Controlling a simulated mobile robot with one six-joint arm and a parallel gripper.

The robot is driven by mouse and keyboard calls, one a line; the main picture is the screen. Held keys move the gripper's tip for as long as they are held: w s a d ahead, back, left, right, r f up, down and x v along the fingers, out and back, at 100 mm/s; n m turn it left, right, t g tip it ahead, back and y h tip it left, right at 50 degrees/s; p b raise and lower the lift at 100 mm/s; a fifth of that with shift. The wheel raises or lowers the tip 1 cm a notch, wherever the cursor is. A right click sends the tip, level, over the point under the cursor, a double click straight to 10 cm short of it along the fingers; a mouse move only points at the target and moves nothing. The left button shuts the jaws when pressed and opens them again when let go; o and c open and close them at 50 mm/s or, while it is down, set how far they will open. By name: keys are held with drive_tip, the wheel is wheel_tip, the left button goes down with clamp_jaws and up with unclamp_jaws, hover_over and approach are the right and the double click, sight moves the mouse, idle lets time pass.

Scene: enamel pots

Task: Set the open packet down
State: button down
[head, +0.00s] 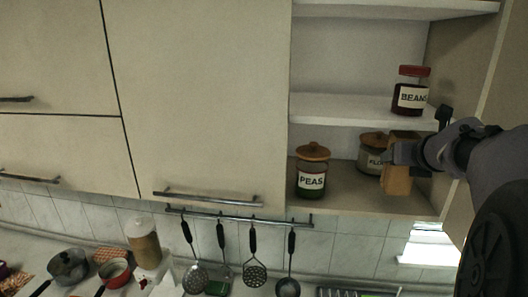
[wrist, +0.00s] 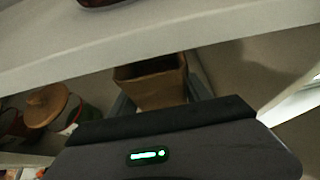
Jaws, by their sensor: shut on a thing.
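The open packet is a brown paper-like bag (head: 397,181) at the right of the lower cupboard shelf (head: 345,196). It also shows in the wrist view (wrist: 155,88), roughly upright with its open mouth on top. My gripper (head: 394,154) reaches in from the right and is shut on the packet, with a finger at each side in the wrist view (wrist: 158,97). I cannot tell whether the packet's base touches the shelf or hangs just above it.
A flour jar (head: 371,156), partly hidden, stands just left of the packet. A peas jar (head: 311,180) with a wooden lid stands further left. A beans jar (head: 409,98) is on the middle shelf (head: 340,110), close above my arm. Utensils hang from a rail (head: 240,217) below.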

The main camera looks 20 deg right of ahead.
sight(396, 168)
drive_tip(key=shift+w+d+r+p, duration=0.1)
drive_tip(key=shift+w+p, duration=0.2)
drive_tip(key=shift+w, duration=0.45)
wheel_tip(396, 168, down, 4)
drive_tip(key=shift+w+d+b, duration=0.1)
drive_tip(key=shift+d+b, duration=0.05)
drive_tip(key=shift+b, duration=1)
drive_tip(key=shift+r, duration=0.15)
drive_tip(key=shift+s, duration=0.2)
drive_tip(key=shift+c, duration=2.4)
unclamp_jaws()
drive_tip(key=shift+w+f, duration=0.1)
drive_tip(key=shift+f, duration=0.1)
drive_tip(key=shift+s+a+r, duration=0.2)
drive_tip(key=shift+s+r, duration=0.1)
drive_tip(key=shift+r, duration=0.1)
drive_tip(key=v, duration=1.1)
drive_tip(key=shift+s+p, duration=0.2)
drive_tip(key=shift+p, duration=0.25)
